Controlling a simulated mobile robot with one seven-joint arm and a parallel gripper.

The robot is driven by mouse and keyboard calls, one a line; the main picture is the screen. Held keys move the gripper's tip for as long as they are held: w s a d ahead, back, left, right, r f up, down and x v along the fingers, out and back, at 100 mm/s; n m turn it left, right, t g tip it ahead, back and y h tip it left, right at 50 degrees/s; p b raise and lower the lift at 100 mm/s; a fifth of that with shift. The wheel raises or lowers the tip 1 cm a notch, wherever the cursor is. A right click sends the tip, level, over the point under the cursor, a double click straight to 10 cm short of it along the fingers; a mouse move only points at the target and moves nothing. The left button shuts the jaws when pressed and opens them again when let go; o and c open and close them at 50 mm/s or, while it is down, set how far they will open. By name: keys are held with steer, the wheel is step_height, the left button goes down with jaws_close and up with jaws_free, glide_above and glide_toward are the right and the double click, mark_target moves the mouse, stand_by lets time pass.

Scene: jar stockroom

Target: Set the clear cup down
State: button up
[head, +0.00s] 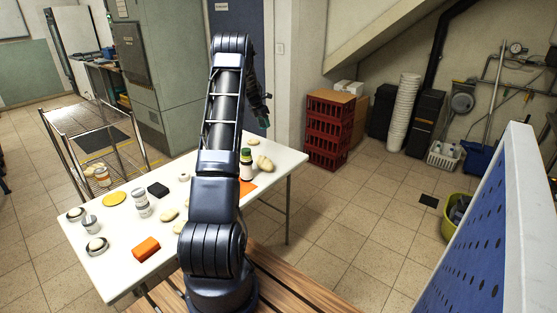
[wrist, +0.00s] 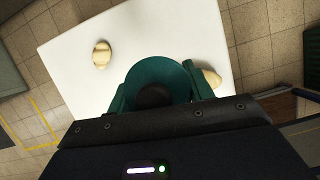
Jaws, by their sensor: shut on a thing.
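My gripper (wrist: 158,88) is shut on a round, dark teal thing (wrist: 160,68) with a dark centre, seen from above in the wrist view. It sits where the clear cup would be held, but I cannot see clear walls. In the head view my gripper (head: 262,118) is partly hidden behind my arm, over the far end of the white table (head: 120,257). The wrist view shows the white table (wrist: 75,60) below the held thing. I cannot tell the height above it.
Pale lumps (wrist: 102,54) (wrist: 212,78) lie either side of the held thing in the wrist view. Red crates (head: 325,140) stand beyond the table.

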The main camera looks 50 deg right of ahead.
steer(key=s+d+n, duration=0.1)
steer(key=s+d, duration=0.4)
steer(key=s, duration=0.4)
steer(key=shift+t, duration=0.3)
steer(key=f, duration=1.9)
steer(key=shift+w+f, duration=0.25)
steer(key=shift+f, duration=0.1)
steer(key=shift+f, duration=0.1)
steer(key=o, duration=0.9)
steer(key=shift+o, duration=0.2)
